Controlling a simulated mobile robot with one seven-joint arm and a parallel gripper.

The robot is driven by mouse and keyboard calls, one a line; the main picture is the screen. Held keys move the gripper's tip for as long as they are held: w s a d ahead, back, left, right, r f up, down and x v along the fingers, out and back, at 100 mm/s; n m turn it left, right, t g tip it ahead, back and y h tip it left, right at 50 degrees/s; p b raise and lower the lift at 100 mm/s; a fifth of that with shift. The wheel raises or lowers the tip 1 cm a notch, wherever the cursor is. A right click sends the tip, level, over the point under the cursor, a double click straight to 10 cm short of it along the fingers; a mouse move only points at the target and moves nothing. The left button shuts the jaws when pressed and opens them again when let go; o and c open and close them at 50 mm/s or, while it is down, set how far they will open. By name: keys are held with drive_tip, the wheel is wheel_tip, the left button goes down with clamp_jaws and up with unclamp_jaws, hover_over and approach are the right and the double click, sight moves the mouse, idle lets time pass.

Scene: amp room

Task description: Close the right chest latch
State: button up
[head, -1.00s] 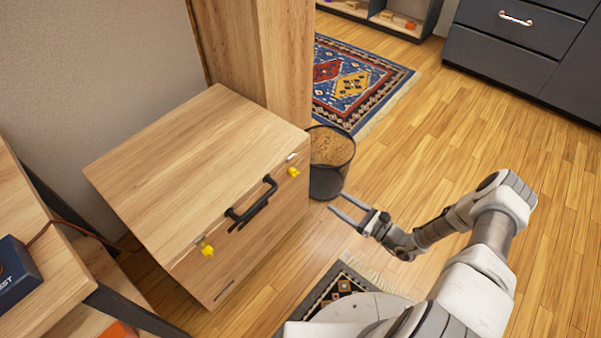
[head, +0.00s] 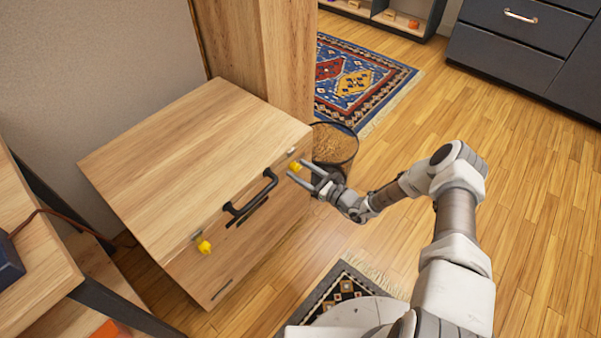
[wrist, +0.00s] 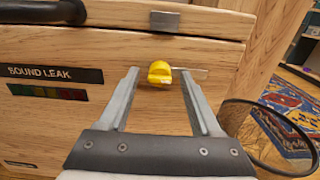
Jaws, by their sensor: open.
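The wooden chest (head: 200,150) stands against the wall with its lid down. Its right latch (head: 295,167) is a yellow knob on the front face near the right corner. In the wrist view the yellow latch (wrist: 160,73) sits below a metal catch plate (wrist: 165,20) on the lid edge, apart from it, with a pale strip running to its right. My gripper (head: 308,178) is open at the latch; in the wrist view its fingers (wrist: 163,88) lie left and right of the knob, with no clear contact. The left latch (head: 204,247) is another yellow knob.
A black handle (head: 250,196) sticks out from the chest front between the latches. A wire basket (head: 335,148) stands close to the chest's right side. A patterned rug (head: 360,80) lies behind it. The wooden floor at right is clear.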

drive_tip(key=shift+a, duration=0.1)
clamp_jaws()
idle(0.3)
drive_tip(key=shift+n, duration=0.3)
drive_tip(key=n+p, duration=0.2)
drive_tip(key=n, duration=0.1)
drive_tip(key=shift+n, duration=0.3)
drive_tip(key=n+p, duration=0.2)
drive_tip(key=n, duration=0.3)
drive_tip(key=n+p, duration=0.2)
drive_tip(key=n, duration=0.2)
drive_tip(key=shift+n, duration=0.4)
drive_tip(key=shift+n+p, duration=1)
drive_tip(key=shift+n, duration=0.9)
drive_tip(key=shift+f, duration=0.1)
